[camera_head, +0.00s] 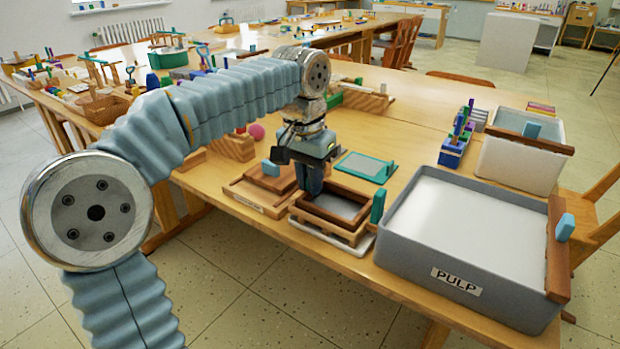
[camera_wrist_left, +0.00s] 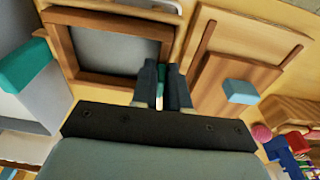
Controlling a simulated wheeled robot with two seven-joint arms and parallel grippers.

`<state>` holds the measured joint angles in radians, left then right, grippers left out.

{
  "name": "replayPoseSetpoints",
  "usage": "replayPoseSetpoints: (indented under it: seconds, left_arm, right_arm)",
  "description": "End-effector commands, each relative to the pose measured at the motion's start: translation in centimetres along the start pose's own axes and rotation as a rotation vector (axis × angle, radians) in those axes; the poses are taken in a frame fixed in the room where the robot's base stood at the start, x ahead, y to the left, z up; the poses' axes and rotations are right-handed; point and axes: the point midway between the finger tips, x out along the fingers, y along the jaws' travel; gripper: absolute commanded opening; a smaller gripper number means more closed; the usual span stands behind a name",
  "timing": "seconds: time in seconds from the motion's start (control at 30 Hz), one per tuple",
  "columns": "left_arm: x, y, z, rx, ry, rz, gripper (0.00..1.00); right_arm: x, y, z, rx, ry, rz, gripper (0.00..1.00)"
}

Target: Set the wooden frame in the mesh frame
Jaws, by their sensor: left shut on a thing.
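The dark wooden frame (camera_head: 313,211) is at the near middle of the table, over a lighter wooden base (camera_head: 345,236); a grey mesh sheet (camera_head: 345,205) shows inside its opening. I cannot tell whether the frame is fully seated. My left gripper (camera_head: 312,188) points down at its left side and is shut on its small green handle, which shows between the fingers (camera_wrist_left: 162,88) in the left wrist view. In that view the dark frame (camera_wrist_left: 115,77) lies beside the fingers. A teal handle (camera_head: 378,206) stands at the opposite side. My right gripper is out of view.
A grey PULP tub (camera_head: 440,262) stands close on the right, with a wooden bar on its rim. A wooden board with a blue handle (camera_head: 262,190) lies left. A green-edged mesh panel (camera_head: 366,167) lies behind. A white tub (camera_head: 520,160) stands at the back right.

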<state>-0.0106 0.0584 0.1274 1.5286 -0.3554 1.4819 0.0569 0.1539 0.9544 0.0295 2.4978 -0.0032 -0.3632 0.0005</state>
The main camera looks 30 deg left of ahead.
Motion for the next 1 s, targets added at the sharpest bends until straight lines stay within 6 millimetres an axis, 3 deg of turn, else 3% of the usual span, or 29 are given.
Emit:
replayPoseSetpoints:
  seconds: [0.03,0.23,0.57,0.67,1.0]
  left_arm:
    - [0.0,0.0,0.0,0.0,0.0,0.0,0.16]
    - [0.0,0.0,0.0,0.0,0.0,0.0,0.44]
    - [-0.4,0.0,0.0,0.0,0.001,0.0,0.44]
    - [-1.8,0.0,-0.1,0.0,0.003,0.0,0.44]
    - [-10.1,0.0,-0.1,0.0,0.003,0.0,0.44]
  right_arm:
    - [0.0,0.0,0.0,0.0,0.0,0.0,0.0]
    - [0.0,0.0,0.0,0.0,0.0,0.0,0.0]
    - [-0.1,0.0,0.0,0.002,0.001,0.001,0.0]
    - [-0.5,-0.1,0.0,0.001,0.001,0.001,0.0]
    - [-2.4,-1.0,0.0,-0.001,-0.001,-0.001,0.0]
